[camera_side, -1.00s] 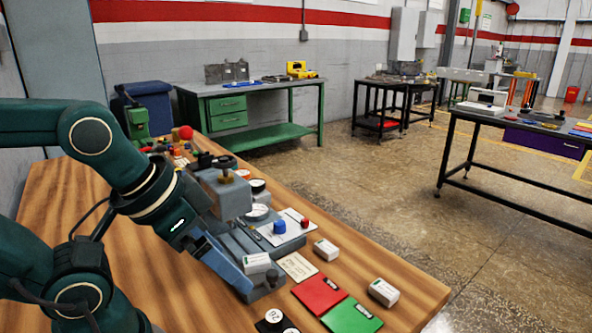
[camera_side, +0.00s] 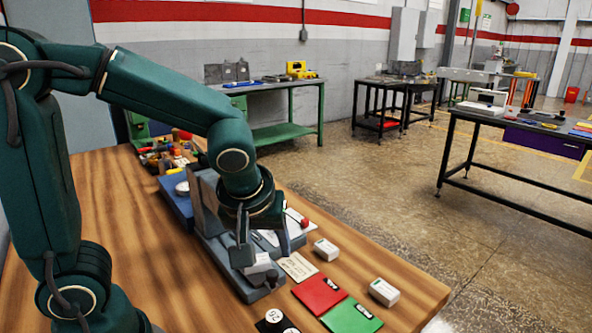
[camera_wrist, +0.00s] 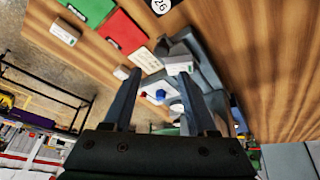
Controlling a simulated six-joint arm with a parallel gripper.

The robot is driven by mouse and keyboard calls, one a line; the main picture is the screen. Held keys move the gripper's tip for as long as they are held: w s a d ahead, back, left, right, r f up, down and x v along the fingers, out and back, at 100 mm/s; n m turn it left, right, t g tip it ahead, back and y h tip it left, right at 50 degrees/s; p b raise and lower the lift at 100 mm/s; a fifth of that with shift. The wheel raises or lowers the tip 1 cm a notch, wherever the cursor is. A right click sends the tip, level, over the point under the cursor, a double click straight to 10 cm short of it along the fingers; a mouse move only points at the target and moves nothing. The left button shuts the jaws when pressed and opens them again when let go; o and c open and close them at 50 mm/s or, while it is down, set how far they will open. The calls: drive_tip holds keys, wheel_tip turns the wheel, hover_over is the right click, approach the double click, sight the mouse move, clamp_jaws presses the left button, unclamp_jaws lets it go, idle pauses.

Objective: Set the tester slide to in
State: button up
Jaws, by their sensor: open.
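The tester (camera_side: 217,245) is a long grey unit lying on the wooden table, with a grey slide piece bearing a white-topped block (camera_side: 260,267) near its front end. In the wrist view the white block (camera_wrist: 178,66) shows just beyond my right finger. My gripper (camera_side: 263,252) points down above the front part of the tester, fingers apart and empty. In the wrist view my gripper (camera_wrist: 160,76) frames a light panel with a blue knob (camera_wrist: 160,95) and a red knob (camera_wrist: 143,96). My wrist hides much of the tester in the side view. I cannot tell the slide's set position.
A printed card (camera_side: 297,267) lies right of the tester. White boxes (camera_side: 326,249) (camera_side: 384,292), a red pad (camera_side: 319,294), a green pad (camera_side: 352,317) and round numbered discs (camera_side: 274,317) lie nearby. Small clutter (camera_side: 168,152) is at the back. The table's left front is bare.

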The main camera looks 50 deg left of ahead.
sight(272, 273)
drive_tip(key=shift+d+f+m+g, duration=0.2)
drive_tip(key=shift+f+m+g, duration=0.15)
drive_tip(key=shift+f, duration=0.8)
drive_tip(key=shift+x, duration=2.15)
clamp_jaws()
